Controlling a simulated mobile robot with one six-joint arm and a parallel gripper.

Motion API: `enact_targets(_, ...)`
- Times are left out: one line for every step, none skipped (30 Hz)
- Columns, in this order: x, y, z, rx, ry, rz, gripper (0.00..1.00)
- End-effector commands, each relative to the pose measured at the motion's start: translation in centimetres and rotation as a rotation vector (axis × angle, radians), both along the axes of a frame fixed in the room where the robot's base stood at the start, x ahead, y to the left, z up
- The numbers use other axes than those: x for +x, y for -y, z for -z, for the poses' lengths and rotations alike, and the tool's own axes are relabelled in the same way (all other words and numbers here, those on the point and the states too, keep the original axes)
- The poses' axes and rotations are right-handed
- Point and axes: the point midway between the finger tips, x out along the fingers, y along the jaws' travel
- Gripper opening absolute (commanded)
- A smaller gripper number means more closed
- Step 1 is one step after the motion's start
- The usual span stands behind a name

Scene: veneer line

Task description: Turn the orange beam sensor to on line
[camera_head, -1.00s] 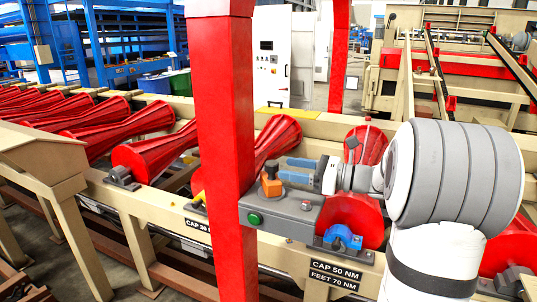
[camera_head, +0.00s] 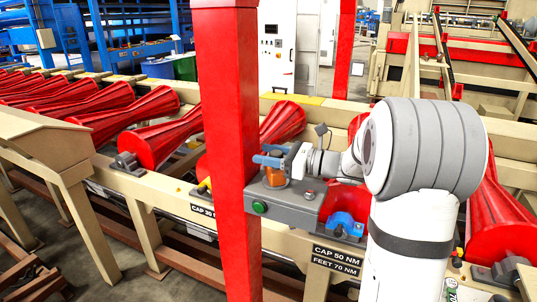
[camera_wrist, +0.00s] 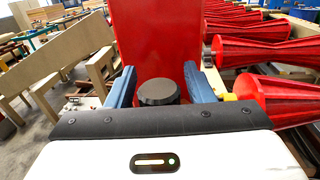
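The orange beam sensor (camera_head: 275,178) stands on a grey control box (camera_head: 284,203) beside the red post. My gripper (camera_head: 269,157) reaches it from the right in the head view, its blue fingers at the sensor's upper part. In the wrist view, a dark round cap (camera_wrist: 158,92), seemingly the sensor's top, sits between the two spread fingers of my gripper (camera_wrist: 160,84). Narrow gaps seem to show on both sides of the cap. The sensor's orange body is hidden there, and I cannot read any line mark.
The red post (camera_head: 229,130) stands close beyond my fingertips and fills the middle of the wrist view (camera_wrist: 155,40). A green button (camera_head: 259,207) and a blue bearing block (camera_head: 345,225) are near the sensor. Red rollers (camera_head: 160,140) line the conveyor behind.

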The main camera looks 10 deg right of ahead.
Motion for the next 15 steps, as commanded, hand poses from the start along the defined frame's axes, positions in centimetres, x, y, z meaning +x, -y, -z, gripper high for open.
enact_targets(-0.01,0.01,-0.01,0.0,0.0,0.0,0.43)
enact_targets(-0.01,0.02,-0.01,0.0,0.0,0.0,0.41)
enact_targets(-0.01,0.02,-0.01,0.0,0.0,0.0,0.38)
enact_targets(-0.01,0.02,-0.02,0.0,0.0,0.0,0.35)
enact_targets(-0.01,0.02,-0.02,0.0,0.0,0.0,0.33)
enact_targets(-0.02,0.03,-0.02,0.0,0.0,0.0,0.29)
enact_targets(-0.01,0.03,-0.02,0.0,0.0,0.0,0.27)
enact_targets(-0.01,0.03,-0.02,0.0,0.0,0.0,0.25)
enact_targets(-0.01,0.03,-0.03,0.0,0.0,0.0,0.21)
enact_targets(-0.01,0.03,-0.03,0.0,0.0,0.0,0.19)
enact_targets(-0.01,0.04,-0.03,0.0,0.0,0.001,0.16)
enact_targets(0.0,0.04,-0.03,0.0,0.0,0.001,0.13)
enact_targets(0.0,0.04,-0.04,0.0,0.0,0.001,0.11)
enact_targets(0.0,0.04,-0.04,0.0,0.0,0.001,0.09)
enact_targets(0.0,0.04,-0.04,0.0,0.0,0.001,0.09)
